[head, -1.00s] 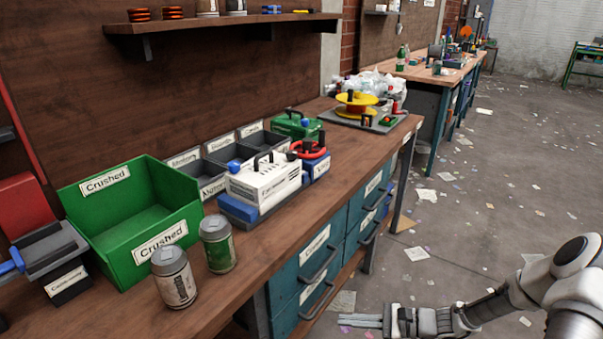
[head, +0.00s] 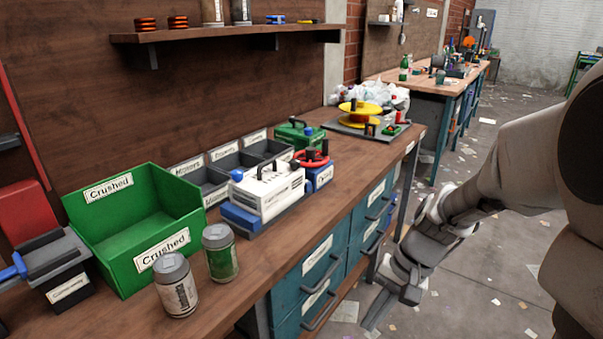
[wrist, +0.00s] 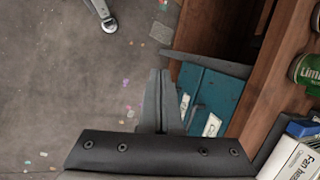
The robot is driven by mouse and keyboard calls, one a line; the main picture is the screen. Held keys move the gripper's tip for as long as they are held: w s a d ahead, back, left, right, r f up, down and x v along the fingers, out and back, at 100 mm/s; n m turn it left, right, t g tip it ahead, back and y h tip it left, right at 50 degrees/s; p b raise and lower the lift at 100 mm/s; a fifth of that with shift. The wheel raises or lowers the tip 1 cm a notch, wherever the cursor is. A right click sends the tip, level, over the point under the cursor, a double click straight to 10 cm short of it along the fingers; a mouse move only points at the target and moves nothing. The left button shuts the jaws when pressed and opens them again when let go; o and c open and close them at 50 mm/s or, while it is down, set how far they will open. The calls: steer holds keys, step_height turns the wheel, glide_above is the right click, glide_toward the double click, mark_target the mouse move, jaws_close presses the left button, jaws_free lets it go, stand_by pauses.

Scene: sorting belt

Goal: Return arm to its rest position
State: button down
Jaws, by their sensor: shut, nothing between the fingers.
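My gripper (head: 372,322) hangs in front of the workbench (head: 262,271), over the aisle floor and below the benchtop's height in the head view. Its fingers are together and hold nothing. The shut fingers (wrist: 160,98) also show in the wrist view, pointing up the picture beside the bench's teal drawers (wrist: 212,92). My arm (head: 510,175) reaches in from the right edge of the head view.
The benchtop carries a green "Crushed" bin (head: 140,265), a grey can (head: 175,285), a green can (head: 219,254) and a white boxed device (head: 266,190). A shelf (head: 225,34) hangs above. The littered floor (head: 470,285) right of the bench is open.

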steer(key=s+r+n+t+h, duration=0.2)
steer(key=s+r+t, duration=0.1)
steer(key=s+r, duration=0.2)
steer(key=s+d+r+n+t+h, duration=0.1)
steer(key=s+r, duration=0.4)
steer(key=r, duration=0.5)
steer(key=shift+d+n+t+h, duration=0.2)
steer(key=shift+n+t+h, duration=0.4)
steer(key=shift+n+t, duration=0.55)
steer(key=shift+a, duration=0.15)
